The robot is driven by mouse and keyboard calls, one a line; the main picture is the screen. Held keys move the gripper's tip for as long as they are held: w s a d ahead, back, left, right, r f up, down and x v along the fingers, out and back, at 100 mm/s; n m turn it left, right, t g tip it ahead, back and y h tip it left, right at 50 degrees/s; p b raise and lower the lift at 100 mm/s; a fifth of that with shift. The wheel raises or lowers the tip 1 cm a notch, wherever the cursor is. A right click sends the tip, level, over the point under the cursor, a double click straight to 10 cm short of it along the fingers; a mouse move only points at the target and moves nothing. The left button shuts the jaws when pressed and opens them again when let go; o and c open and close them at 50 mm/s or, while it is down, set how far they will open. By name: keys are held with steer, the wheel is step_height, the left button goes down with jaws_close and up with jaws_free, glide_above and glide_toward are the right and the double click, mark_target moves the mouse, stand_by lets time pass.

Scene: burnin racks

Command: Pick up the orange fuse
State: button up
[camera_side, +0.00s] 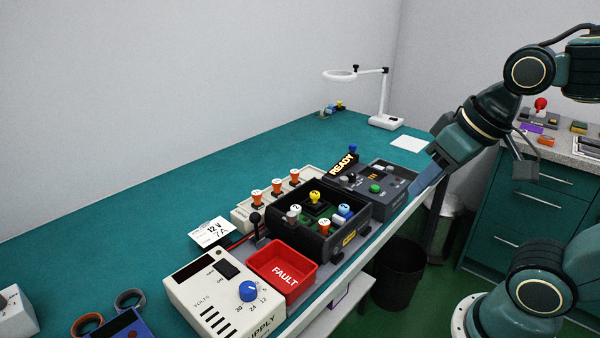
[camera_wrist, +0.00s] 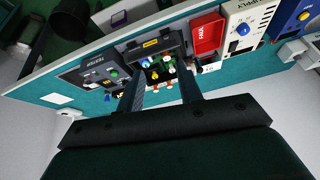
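An orange-bodied fuse with a pale cap (camera_side: 324,225) stands in the front of the black open box (camera_side: 347,243), among white, yellow and blue capped pieces. Three similar orange fuses (camera_side: 276,187) stand in a row on the cream block (camera_side: 243,219) behind the box. In the wrist view, small orange pieces (camera_wrist: 168,86) show between the fingers, too small to tell apart well. My gripper (camera_wrist: 160,74) has its two fingers spread, with nothing held between them. In the side view my gripper (camera_side: 424,184) is above the right side of the bench, right of the box and apart from it.
A red FAULT tray (camera_side: 282,270) and a cream power supply (camera_side: 222,302) stand left of the box. A grey tester (camera_side: 399,180) with a READY sign (camera_side: 342,163) stands right of it. A white lamp (camera_side: 385,120) is farther back. The teal bench (camera_side: 150,220) is mostly clear behind.

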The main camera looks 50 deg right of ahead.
steer(key=w+f+m+g, duration=0.1)
steer(key=w+m+g, duration=0.2)
steer(key=w+m, duration=0.7)
steer(key=m+g, duration=0.2)
steer(key=m, duration=0.5)
glide_above(325, 222)
step_height(325, 222, down, 7)
steer(key=shift+r, duration=0.15)
steer(key=shift+f, duration=4.3)
steer(key=shift+f, duration=2.6)
